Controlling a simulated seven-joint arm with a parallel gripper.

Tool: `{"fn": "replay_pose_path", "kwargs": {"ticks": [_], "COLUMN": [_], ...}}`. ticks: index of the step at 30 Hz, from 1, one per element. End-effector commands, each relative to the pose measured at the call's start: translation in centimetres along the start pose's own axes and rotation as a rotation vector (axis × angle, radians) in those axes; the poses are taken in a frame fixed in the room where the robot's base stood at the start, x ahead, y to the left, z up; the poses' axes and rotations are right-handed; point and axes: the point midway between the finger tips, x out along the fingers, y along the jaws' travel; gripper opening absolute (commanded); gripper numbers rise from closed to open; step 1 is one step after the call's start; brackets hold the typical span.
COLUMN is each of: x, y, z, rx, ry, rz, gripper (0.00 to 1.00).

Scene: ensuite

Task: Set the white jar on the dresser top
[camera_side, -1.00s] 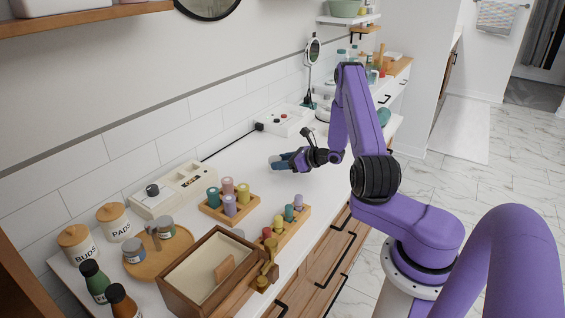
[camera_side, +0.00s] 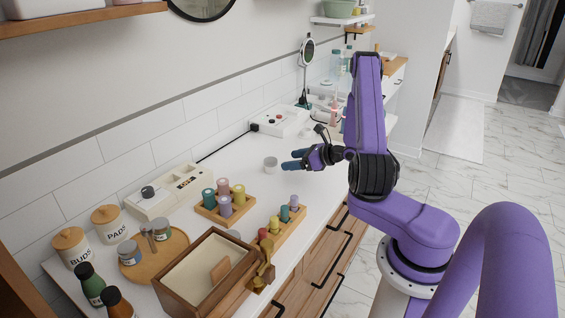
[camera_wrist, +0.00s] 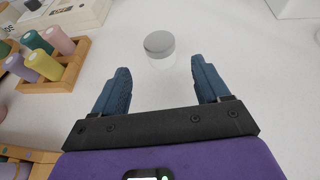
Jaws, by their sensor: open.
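The white jar (camera_wrist: 160,60), with a grey lid, stands upright on the white dresser top (camera_wrist: 220,22). In the side view the jar (camera_side: 270,163) stands on the same top (camera_side: 325,190), just left of my fingertips. My gripper (camera_side: 293,160) is open and empty, low over the top. In the wrist view my gripper's blue fingers (camera_wrist: 160,75) are spread wide, and the jar is between and slightly beyond their tips, touching neither finger.
A wooden rack of coloured pegs (camera_side: 227,203) stands left of the jar, with a second rack (camera_side: 283,228) near the front edge. A wooden box (camera_side: 210,275) and round tray (camera_side: 155,255) are farther left. A white box with knobs (camera_side: 280,121) is behind.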

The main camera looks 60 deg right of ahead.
Motion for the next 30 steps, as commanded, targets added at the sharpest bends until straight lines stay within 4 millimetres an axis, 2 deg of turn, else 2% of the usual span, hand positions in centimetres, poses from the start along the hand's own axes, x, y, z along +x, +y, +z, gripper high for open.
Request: {"fn": "replay_pose_path", "kwargs": {"ticks": [3, 9, 13, 16, 20, 24, 30], "x": [-2.3, -4.7, -5.1, -4.4, -2.7, -1.5, -1.9], "y": [-0.1, -0.1, 0.3, 1.5, 5.2, 10.6, 18.0], "z": [0.0, 0.0, 0.2, 1.2, 3.4, 5.7, 7.5], "rx": [0.000, 0.000, -0.011, -0.058, -0.184, -0.359, -0.616], "ry": [-0.001, -0.001, 0.000, 0.002, 0.008, 0.011, 0.008], "rz": [-0.004, -0.002, 0.014, 0.078, 0.247, 0.475, 0.789], "gripper": [0.75, 0.75, 0.75, 0.75, 0.75, 0.75, 0.75]}}
